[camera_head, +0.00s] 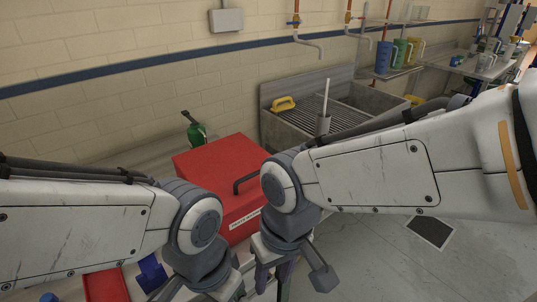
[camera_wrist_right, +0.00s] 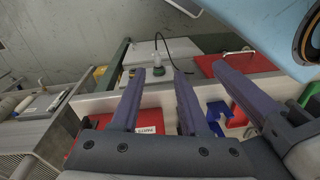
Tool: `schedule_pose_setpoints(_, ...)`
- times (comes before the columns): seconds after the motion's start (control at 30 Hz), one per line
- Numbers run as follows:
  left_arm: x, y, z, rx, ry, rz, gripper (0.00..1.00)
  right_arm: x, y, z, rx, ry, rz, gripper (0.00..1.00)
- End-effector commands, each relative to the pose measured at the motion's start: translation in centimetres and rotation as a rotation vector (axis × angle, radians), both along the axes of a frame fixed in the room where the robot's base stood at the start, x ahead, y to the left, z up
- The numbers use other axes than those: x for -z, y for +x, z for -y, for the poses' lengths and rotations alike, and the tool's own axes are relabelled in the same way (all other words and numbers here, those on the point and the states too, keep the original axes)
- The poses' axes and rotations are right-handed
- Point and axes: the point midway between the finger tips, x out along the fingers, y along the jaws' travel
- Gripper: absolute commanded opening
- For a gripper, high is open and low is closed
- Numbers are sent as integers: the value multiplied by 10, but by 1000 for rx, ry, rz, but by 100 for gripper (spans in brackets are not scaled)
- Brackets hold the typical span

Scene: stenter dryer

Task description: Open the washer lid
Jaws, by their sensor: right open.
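The washer is a red box with a flat red lid (camera_head: 222,156) in the head view; the lid looks closed. A white label strip (camera_head: 244,219) is on the red front. My right gripper (camera_head: 290,275) is open and empty, pointing down in front of the washer's right side. In the right wrist view its two purple-grey fingers (camera_wrist_right: 158,74) stand apart with nothing between them. My left gripper (camera_head: 190,291) is low at the left; its fingers are cut off or hidden.
A metal sink (camera_head: 345,104) with a yellow brush (camera_head: 283,104) stands right of the washer. A green bottle (camera_head: 196,132) is behind it. Red (camera_head: 106,286) and blue (camera_head: 152,270) bins lie low at left. Jugs stand on a shelf (camera_head: 390,71).

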Motion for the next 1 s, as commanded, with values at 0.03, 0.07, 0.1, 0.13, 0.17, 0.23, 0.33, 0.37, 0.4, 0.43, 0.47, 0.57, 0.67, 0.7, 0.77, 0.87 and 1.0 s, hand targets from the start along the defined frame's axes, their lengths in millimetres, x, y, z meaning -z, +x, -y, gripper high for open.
schedule_pose_setpoints(0.03,-28,0,0,0,-1,1,0,-33,28,-8,138,7,-2,45)
schedule_pose_setpoints(0.07,-37,0,0,0,-1,1,0,-45,44,-13,232,13,-3,45)
schedule_pose_setpoints(0.1,-50,0,0,-1,-1,1,0,-61,68,-18,363,21,-5,45)
schedule_pose_setpoints(0.13,-58,0,0,-1,-1,1,0,-72,87,-21,464,29,-7,45)
schedule_pose_setpoints(0.17,-67,0,0,-1,-1,1,0,-81,105,-24,561,37,-8,45)
schedule_pose_setpoints(0.23,-84,0,0,-1,-1,1,0,-100,145,-26,782,57,-12,45)
schedule_pose_setpoints(0.33,-104,0,0,-2,-1,1,0,-119,194,-24,1049,87,-16,45)
schedule_pose_setpoints(0.37,-108,0,0,-2,-1,1,0,-122,206,-23,1114,96,-19,45)
schedule_pose_setpoints(0.4,-112,0,0,-2,-1,1,0,-126,219,-21,1191,106,-21,45)
schedule_pose_setpoints(0.43,-115,0,0,-2,-1,1,0,-128,227,-20,1238,112,-22,45)
schedule_pose_setpoints(0.47,-117,0,0,-2,-1,1,0,-130,234,-18,1278,118,-24,45)
schedule_pose_setpoints(0.57,-120,0,0,-2,-1,1,0,-129,248,-16,1359,129,-27,45)
schedule_pose_setpoints(0.67,-121,0,0,-2,-1,1,0,-119,252,-17,1377,131,-30,45)
schedule_pose_setpoints(0.7,-122,0,0,-2,-1,1,0,-113,252,-18,1377,131,-30,45)
schedule_pose_setpoints(0.77,-125,0,0,-3,-1,1,0,-103,253,-18,1376,129,-30,45)
schedule_pose_setpoints(0.87,-130,0,0,-3,-1,1,0,-84,256,-21,1375,128,-31,45)
schedule_pose_setpoints(1.0,-136,0,0,-3,-1,1,0,-59,260,-24,1375,129,-31,45)
